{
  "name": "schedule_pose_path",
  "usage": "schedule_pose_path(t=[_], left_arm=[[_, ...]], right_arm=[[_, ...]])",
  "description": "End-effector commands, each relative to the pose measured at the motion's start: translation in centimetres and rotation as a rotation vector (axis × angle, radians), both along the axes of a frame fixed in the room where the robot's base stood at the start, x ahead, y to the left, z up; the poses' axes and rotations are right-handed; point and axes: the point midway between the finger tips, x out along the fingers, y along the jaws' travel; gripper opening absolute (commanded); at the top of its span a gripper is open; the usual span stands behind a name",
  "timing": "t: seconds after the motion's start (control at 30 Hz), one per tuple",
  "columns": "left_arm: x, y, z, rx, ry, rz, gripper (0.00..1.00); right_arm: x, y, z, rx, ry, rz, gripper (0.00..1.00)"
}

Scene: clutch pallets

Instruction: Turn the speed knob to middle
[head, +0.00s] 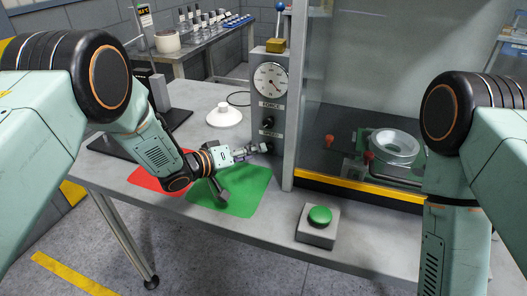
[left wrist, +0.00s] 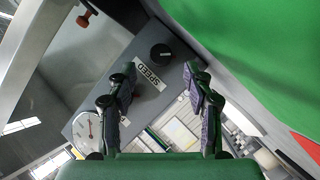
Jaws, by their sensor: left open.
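The speed knob (left wrist: 161,53) is a round black knob on the grey control box (head: 270,85), beside the SPEED label (left wrist: 150,76). In the head view, the knob sits low on the box, partly hidden by my left gripper (head: 262,149). In the left wrist view, my left gripper (left wrist: 161,72) is open, its fingers apart, with the knob ahead of the gap between the fingertips. I see no contact with the knob. The knob's setting is too small to read. My right gripper is outside both views.
A force knob (head: 268,122) and a dial gauge (head: 270,79) are higher on the box. A glass enclosure with a yellow edge (head: 355,188) stands to its right. A green button (head: 320,215) is in front. Green (head: 235,200) and red (head: 150,183) mats lie under my left arm.

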Motion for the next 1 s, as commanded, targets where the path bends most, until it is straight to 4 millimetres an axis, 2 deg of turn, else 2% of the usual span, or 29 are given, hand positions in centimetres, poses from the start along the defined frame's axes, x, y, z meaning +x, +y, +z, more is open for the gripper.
schedule_pose_path(t=[0.1,0.3,0.67,1.0], left_arm=[[1.0,-1.4,-0.6,0.0,-0.001,-0.002,0.52],[2.3,-2.8,-1.0,0.0,0.0,-0.001,0.52],[2.7,-3.3,-1.1,-0.001,0.0,0.0,0.52],[2.7,-3.3,-1.1,-0.001,0.001,0.0,0.24]], right_arm=[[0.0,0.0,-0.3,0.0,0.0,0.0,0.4],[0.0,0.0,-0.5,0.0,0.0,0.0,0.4],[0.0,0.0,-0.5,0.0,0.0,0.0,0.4],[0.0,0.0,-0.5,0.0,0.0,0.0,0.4]])
